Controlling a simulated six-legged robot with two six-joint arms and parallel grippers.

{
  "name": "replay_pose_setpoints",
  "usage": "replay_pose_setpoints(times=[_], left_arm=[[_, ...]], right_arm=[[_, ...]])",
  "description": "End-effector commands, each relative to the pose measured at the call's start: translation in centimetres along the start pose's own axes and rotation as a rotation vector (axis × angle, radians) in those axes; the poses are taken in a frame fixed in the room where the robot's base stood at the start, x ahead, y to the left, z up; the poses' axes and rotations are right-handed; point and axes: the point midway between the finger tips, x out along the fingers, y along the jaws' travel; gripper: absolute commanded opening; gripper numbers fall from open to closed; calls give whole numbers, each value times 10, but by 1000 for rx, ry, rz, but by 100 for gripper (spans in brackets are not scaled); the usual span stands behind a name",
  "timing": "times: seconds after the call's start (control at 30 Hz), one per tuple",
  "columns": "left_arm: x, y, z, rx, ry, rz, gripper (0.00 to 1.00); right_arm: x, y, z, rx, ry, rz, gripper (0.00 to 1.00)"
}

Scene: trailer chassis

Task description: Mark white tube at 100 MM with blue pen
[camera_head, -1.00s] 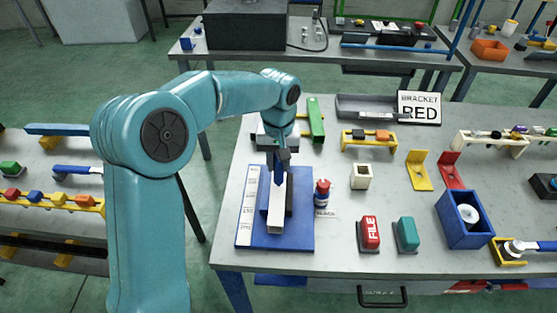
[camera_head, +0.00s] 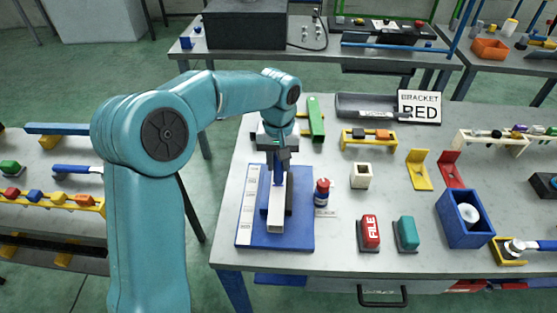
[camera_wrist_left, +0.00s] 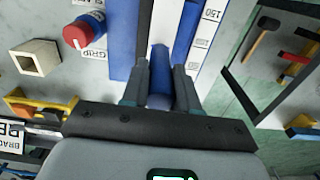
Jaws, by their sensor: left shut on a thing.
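The white tube (camera_head: 275,224) lies on a blue fixture (camera_head: 299,238) on the grey table in the head view. A white scale strip (camera_head: 246,215) runs along the fixture's left side, and a dark bar lies right of the tube. My left gripper (camera_head: 278,158) is shut on the blue pen (camera_head: 278,174), which points down over the tube's far part. In the left wrist view the blue pen (camera_wrist_left: 160,62) sits between the two fingers, in line with the white tube (camera_wrist_left: 165,20). Whether the tip touches the tube cannot be told. My right gripper is not in view.
A cream square holder (camera_head: 361,176), a red file block (camera_head: 369,232) and a teal block (camera_head: 406,233) stand farther right. A green piece (camera_head: 316,120) lies behind.

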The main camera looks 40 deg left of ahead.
Motion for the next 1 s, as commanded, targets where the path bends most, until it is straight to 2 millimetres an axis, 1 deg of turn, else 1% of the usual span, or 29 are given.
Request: replay_pose_setpoints(times=[0.03, 0.1, 1.0], left_arm=[[-6, 0, 0, 0, 1, 1, 0], [-12, 0, 0, 0, 1, 1, 0], [-71, 0, 0, 0, 2, 1, 0]], right_arm=[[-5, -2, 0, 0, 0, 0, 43], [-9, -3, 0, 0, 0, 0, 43], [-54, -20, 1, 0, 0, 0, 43]])
